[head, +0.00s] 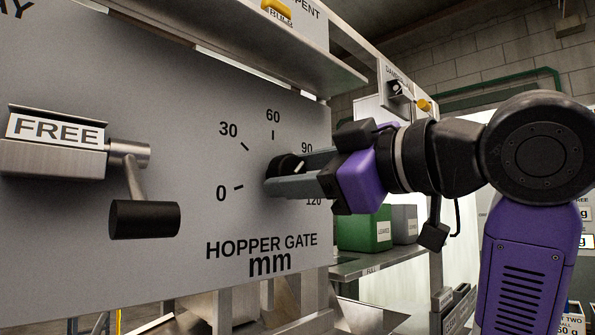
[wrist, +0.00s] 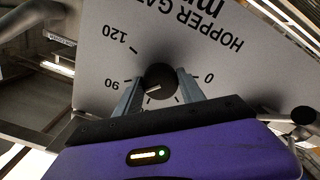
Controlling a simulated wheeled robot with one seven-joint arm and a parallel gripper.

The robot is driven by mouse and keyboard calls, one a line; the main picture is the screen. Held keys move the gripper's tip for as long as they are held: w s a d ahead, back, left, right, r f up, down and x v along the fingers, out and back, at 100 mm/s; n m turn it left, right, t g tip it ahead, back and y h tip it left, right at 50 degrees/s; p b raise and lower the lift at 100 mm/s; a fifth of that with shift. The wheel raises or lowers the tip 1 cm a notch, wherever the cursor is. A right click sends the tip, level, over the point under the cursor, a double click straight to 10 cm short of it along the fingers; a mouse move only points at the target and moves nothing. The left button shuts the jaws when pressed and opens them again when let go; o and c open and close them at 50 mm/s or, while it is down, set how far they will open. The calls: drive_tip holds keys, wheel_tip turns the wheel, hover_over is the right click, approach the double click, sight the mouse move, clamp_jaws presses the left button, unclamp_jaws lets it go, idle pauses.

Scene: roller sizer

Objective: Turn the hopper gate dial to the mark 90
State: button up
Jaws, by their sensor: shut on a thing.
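The hopper gate dial is a round black knob (head: 284,164) on a grey upright panel, with marks from 0 to 120 around it. My gripper (head: 287,174) reaches in from the right and is shut on the knob. In the wrist view, my gripper (wrist: 161,88) has one finger on each side of the knob (wrist: 160,76). The knob's white pointer line shows there, aimed left and slightly down, near the 90 mark and a little to its 60 side. The exact reading is hard to tell. In the head view, my fingers partly cover the knob and scale.
A lever with a black handle (head: 144,219) sticks out left of the dial, beside a block labelled FREE (head: 54,130). A metal ledge (head: 250,60) juts out above the panel. A green bin (head: 364,231) stands on a shelf behind my gripper.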

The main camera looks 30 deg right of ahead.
drive_tip(key=shift+f+m, duration=0.15)
drive_tip(key=shift+m, duration=0.75)
drive_tip(key=o, duration=1.4)
drive_tip(key=shift+c, duration=0.2)
drive_tip(key=b+v, duration=0.1)
drive_tip(key=v, duration=0.7)
